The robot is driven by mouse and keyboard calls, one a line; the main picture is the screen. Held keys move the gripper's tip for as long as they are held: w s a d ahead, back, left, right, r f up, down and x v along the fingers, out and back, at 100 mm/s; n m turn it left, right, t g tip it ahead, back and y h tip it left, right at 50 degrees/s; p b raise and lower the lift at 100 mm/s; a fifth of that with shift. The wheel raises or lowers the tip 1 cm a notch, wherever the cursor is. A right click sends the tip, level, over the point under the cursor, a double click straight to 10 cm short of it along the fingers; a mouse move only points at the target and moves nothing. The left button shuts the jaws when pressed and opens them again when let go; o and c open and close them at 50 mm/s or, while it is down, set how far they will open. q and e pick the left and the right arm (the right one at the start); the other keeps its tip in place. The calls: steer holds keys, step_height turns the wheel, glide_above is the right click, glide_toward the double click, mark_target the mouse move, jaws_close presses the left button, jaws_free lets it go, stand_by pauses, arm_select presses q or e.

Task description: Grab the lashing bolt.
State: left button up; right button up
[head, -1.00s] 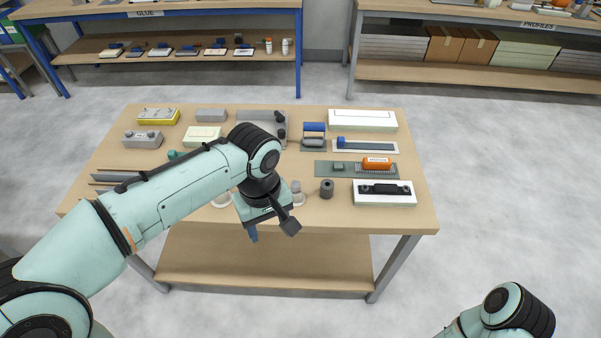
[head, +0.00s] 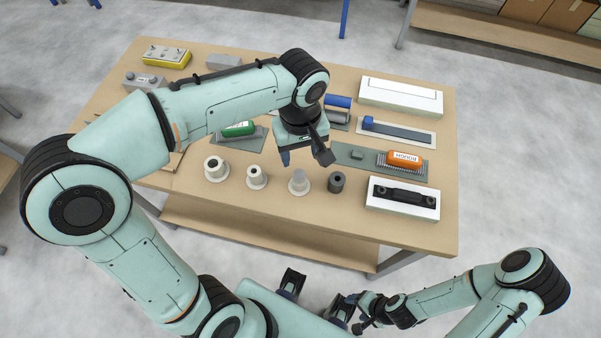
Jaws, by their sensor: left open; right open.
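Several short cylindrical pieces stand in a row along the table's front: a white flanged one (head: 216,169), a smaller white flanged one (head: 257,177), a pale grey one (head: 299,182) and a dark grey one with a hole (head: 337,182). I cannot tell which thing, if any, is the lashing bolt. My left gripper (head: 304,156) is open and empty, pointing down above the table behind the pale grey piece. It hides part of the table's middle. My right gripper (head: 354,312) is open, low in front of the table, away from all the pieces.
The wooden table (head: 405,232) also holds an orange brush (head: 405,160), a white block with a black handle (head: 402,199), a long white box (head: 401,96), a green-topped tool (head: 238,129) and a yellow box (head: 167,57). A shelf (head: 480,40) stands behind. Floor is clear at right.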

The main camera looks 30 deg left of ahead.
mark_target(298, 172)
arm_select(q)
step_height(298, 172, down, 3)
steer(key=shift+w+f, duration=0.1)
steer(key=f, duration=0.5)
steer(key=shift+a+b, duration=0.25)
steer(key=shift+b, duration=0.1)
jaws_close()
